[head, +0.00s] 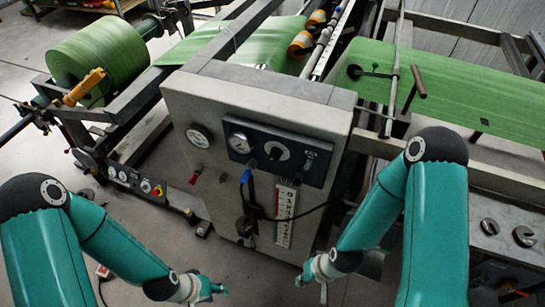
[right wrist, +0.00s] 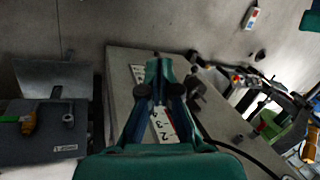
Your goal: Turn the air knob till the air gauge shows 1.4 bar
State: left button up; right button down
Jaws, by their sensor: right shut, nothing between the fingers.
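The grey machine cabinet (head: 180,97) stands in the middle of the head view. A dark panel (head: 318,178) on it carries a round white gauge (head: 239,143), a round dial with a dark knob (head: 276,152) and a small switch (head: 310,156). Another gauge (head: 198,138) sits left of the panel, above a red knob (head: 196,169). Which is the air gauge, and their readings, are too small to tell. My left gripper (head: 217,289) is low and left of the cabinet, apart from it; its fingers are unclear. My right gripper (head: 302,278) is shut and empty, below the panel; it also shows in the right wrist view (right wrist: 158,75).
A numbered scale strip (head: 286,215) and a dark hanging cable (head: 300,217) are on the cabinet front. A green roll (head: 98,57) is at left, green web (head: 450,95) at right. An orange-handled tool (right wrist: 29,121) lies at left in the right wrist view.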

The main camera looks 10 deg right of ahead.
aim_at(275, 153)
jog(key=u, duration=1.8)
jog(key=i, duration=0.1)
jog(key=z, duration=2.9)
jog(key=k, duration=1.4)
jog(key=u, duration=1.2)
jog(key=i, duration=0.95)
jog(key=z, duration=0.05)
